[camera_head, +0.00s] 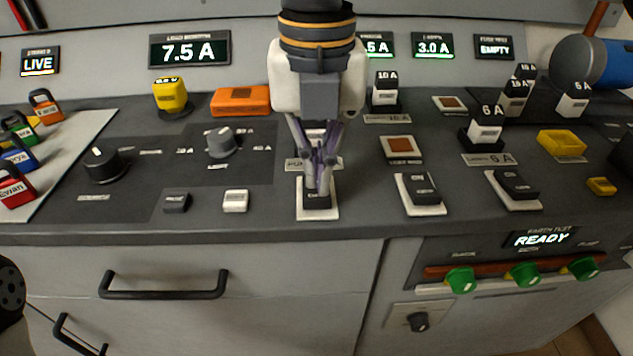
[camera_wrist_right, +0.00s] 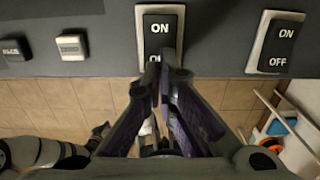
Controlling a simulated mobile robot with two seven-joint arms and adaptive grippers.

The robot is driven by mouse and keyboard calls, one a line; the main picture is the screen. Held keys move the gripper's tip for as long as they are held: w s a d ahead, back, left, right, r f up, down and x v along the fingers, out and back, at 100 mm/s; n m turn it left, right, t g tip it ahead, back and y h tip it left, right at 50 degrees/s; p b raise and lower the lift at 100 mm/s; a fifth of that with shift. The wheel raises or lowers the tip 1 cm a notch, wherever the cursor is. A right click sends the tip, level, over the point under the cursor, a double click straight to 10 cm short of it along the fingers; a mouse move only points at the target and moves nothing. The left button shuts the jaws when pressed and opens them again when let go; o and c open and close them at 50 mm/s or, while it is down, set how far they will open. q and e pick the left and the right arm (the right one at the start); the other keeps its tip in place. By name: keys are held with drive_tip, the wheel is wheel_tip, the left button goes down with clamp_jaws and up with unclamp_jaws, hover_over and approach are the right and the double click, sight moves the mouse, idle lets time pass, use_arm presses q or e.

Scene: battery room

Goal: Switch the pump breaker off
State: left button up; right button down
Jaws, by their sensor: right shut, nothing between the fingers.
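The pump breaker (camera_head: 318,213) is a black rocker in a white frame near the front of the grey console. The label behind it is mostly hidden; only its first letters, "PU", show. In the right wrist view the rocker (camera_wrist_right: 161,28) has ON at the top, and its lower word is partly covered by my fingertips. My right gripper (camera_head: 318,190) points down over the rocker, shut and empty. Its fingertips (camera_wrist_right: 161,75) are at the rocker's lower part; I cannot tell whether they touch. My left gripper is not in view.
Two similar rockers, (camera_head: 424,188) and (camera_head: 516,184), stand to the right. A white button (camera_head: 235,201) and a dark button (camera_head: 176,203) lie to the left, with a grey knob (camera_head: 221,142) behind. Fuse holders stand at the back right. A drawer handle (camera_head: 163,288) projects below the console's edge.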

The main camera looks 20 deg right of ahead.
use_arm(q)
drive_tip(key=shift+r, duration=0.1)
use_arm(e)
drive_tip(key=shift+f, duration=1.25)
idle(0.9)
drive_tip(key=shift+r+p, duration=2.6)
drive_tip(key=shift+r, duration=1.05)
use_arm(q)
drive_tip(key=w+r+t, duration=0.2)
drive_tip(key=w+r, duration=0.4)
use_arm(e)
drive_tip(key=shift+f, duration=0.1)
